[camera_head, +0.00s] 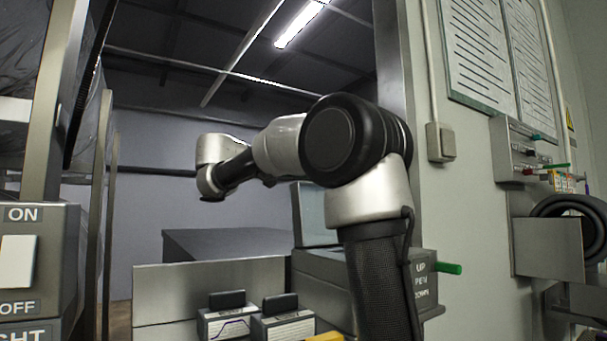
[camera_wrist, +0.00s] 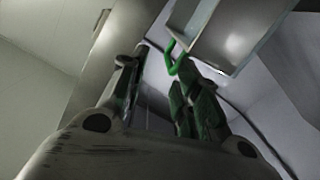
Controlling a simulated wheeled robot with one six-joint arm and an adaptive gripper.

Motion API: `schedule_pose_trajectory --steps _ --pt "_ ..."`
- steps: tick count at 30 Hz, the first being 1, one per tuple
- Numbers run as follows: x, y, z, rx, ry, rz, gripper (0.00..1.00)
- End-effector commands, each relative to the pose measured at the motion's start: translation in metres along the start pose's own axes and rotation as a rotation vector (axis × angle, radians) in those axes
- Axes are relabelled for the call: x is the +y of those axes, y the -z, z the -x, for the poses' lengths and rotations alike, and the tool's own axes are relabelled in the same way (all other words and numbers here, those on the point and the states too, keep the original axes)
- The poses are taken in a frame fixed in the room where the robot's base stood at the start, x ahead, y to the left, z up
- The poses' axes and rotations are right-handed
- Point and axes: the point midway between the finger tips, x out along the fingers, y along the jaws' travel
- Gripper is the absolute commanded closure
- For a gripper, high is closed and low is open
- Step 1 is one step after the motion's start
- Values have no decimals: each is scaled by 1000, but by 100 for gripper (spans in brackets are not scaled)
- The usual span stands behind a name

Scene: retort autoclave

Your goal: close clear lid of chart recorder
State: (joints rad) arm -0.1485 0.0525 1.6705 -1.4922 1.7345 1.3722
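The chart recorder (camera_head: 330,268) is a grey box at the lower middle of the head view, partly hidden behind my arm. Its side is lettered UP, PEN, DOWN, and a green lever (camera_head: 447,268) sticks out at the right. The clear lid (camera_head: 313,213) stands raised at the back of the box. In the wrist view my gripper (camera_wrist: 158,66) is open, with a gap between its fingers. A green loop handle (camera_wrist: 175,58) is close to the right fingertip; I cannot tell whether they touch. A pale framed panel, apparently the lid (camera_wrist: 235,35), is beside it. The head view does not show my fingers.
Two small boxes with black tops (camera_head: 227,312) stand in front of the recorder, left of my arm. A panel with an ON/OFF switch (camera_head: 18,262) is at the far left. A wall switch (camera_head: 440,142) and a coiled black hose (camera_head: 570,207) are on the right.

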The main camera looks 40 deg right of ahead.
Motion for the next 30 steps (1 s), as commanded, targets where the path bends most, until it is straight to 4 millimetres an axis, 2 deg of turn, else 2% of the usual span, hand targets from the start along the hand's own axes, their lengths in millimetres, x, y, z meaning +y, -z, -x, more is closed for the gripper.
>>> schedule_pose_trajectory --steps 3,8,15,21,30 --pt "-10 0 -3 28 -36 17 68" --pt "-12 1 -14 40 -50 23 68" --pt "-9 2 -55 38 -49 23 68" --pt "-9 3 -77 39 -45 23 68" --pt "-9 3 -82 40 -43 23 68"
